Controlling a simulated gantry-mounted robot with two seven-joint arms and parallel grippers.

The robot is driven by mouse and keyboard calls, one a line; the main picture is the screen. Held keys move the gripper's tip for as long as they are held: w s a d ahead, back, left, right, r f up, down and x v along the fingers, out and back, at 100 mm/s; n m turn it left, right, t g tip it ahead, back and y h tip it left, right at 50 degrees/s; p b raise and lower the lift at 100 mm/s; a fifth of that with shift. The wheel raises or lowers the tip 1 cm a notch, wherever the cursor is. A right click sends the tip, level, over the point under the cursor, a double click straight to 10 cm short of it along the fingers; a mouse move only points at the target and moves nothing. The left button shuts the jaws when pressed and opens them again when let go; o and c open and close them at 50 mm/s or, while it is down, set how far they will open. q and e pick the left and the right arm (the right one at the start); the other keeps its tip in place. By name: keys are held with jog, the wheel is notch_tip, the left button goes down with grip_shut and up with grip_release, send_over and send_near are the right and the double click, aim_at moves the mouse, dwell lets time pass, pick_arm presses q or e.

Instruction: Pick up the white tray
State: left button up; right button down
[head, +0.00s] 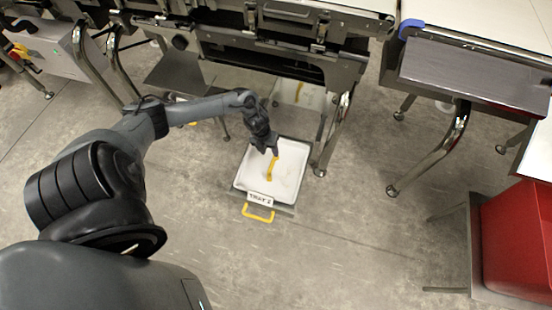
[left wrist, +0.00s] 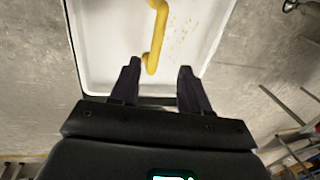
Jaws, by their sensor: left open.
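The white tray (head: 290,180) sits low, near the floor, beneath the front of the checkweigher frame. A yellow bar-shaped handle (head: 271,168) shows over its inside, and small brownish specks lie on its bottom. The tray (left wrist: 105,45) and the yellow handle (left wrist: 153,45) also show in the left wrist view. My left gripper (head: 268,150) is over the tray's far left part, by the upper end of the yellow handle. In the left wrist view its two fingers (left wrist: 157,84) are apart, with the handle's end near the gap between them. Whether they touch it is unclear. My right gripper is not visible.
A label and a yellow front handle (head: 258,213) are at the tray's near edge. Metal machine legs (head: 333,135) stand close to the tray's right. A red bin (head: 515,240) is at the far right. The concrete floor in front is clear.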

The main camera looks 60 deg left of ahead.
aim_at(273, 161)
pick_arm(q)
jog(key=f+b, duration=0.2)
jog(key=f, duration=0.1)
jog(key=d+f+b, duration=0.1)
jog(key=f, duration=0.1)
jog(key=shift+w, duration=0.4)
jog(key=shift+s+a+f+b, duration=0.1)
jog(key=shift+a+f+b, duration=0.1)
jog(key=shift+f+b, duration=0.3)
jog(key=f+b, duration=0.2)
jog(key=f, duration=0.1)
jog(key=f+b, duration=0.1)
jog(key=shift+w+d+f+b, duration=0.25)
jog(key=shift+b, duration=0.1)
jog(key=shift+c, duration=0.6)
jog(key=shift+r, duration=0.1)
grip_shut()
